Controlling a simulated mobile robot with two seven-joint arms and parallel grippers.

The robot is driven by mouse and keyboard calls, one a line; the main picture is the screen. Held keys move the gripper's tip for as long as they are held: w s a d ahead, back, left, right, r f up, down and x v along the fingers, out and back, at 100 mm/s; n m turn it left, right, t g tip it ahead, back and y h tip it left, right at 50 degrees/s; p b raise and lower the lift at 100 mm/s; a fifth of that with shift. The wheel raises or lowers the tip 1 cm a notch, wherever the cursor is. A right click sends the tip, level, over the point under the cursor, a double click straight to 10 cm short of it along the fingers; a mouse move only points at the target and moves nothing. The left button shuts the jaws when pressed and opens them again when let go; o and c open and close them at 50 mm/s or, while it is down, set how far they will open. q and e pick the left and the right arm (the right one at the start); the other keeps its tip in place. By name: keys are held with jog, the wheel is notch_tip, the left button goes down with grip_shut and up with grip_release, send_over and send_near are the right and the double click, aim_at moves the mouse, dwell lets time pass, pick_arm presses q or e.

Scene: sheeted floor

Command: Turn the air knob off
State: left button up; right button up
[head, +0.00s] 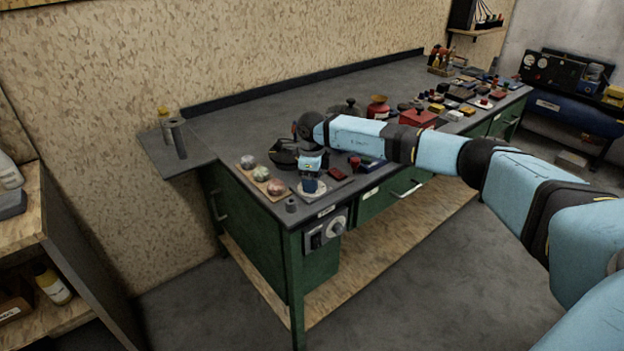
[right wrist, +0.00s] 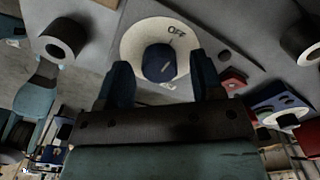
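A dark blue knob (right wrist: 159,62) stands in the middle of a round white dial plate (right wrist: 134,38) marked OFF. In the head view the knob (head: 310,186) and its dial plate (head: 312,194) are on the bench top near the front left corner. My right gripper (right wrist: 161,72) is over the knob with one finger on each side. The fingers are apart, and I cannot tell whether they touch it. In the head view the right gripper (head: 311,174) points down at the knob. My left gripper is not in view.
The green workbench (head: 250,115) has a board with several round pieces (head: 262,175) left of the dial. A grey cylinder (head: 291,205) stands near the corner. A red box (head: 418,118) sits farther back.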

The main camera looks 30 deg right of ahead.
jog(key=shift+r, duration=0.5)
notch_tip(320, 180, up, 13)
jog(key=shift+a+f, duration=0.1)
jog(key=shift+f, duration=0.05)
dwell(0.4)
